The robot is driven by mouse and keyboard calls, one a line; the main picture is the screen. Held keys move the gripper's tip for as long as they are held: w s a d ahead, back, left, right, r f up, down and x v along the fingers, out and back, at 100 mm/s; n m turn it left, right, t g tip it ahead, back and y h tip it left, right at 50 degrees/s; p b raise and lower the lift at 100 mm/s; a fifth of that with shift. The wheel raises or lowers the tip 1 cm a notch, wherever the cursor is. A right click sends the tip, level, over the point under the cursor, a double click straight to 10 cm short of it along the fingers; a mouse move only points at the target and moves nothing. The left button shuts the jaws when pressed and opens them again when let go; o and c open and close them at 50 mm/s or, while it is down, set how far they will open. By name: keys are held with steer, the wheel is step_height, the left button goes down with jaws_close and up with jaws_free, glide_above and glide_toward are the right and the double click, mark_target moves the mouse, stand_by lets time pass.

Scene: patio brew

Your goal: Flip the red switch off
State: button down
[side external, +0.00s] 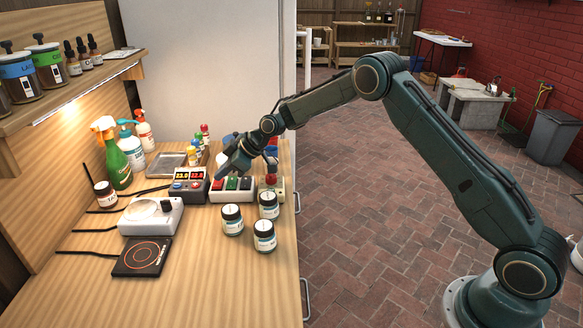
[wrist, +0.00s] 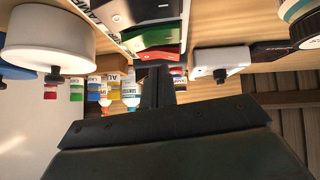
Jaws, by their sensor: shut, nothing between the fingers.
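The red switch (side external: 218,183) is the leftmost rocker on a white switch box (side external: 230,197) on the wooden counter. A green rocker (side external: 232,183) and a dark rocker (side external: 246,183) sit beside it. My gripper (side external: 219,174) is shut and empty, pointing down just above the red switch. I cannot tell whether the fingertips touch it, nor which way the rocker is tipped.
A meter box with red digits (side external: 188,187) stands close left of the switch box. Several dark-lidded jars (side external: 232,220) stand in front. A white scale-like device (side external: 151,217) and a black hot plate (side external: 142,257) are at left. Spray bottles (side external: 115,165) stand behind. The front counter is clear.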

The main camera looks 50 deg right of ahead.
mark_target(227, 184)
steer(key=shift+r, duration=0.45)
steer(key=r, duration=0.1)
steer(key=d+r, duration=0.1)
steer(key=r, duration=0.1)
steer(key=shift+r, duration=0.1)
steer(key=d+v, duration=0.1)
steer(key=v, duration=0.8)
steer(key=shift+w, duration=0.4)
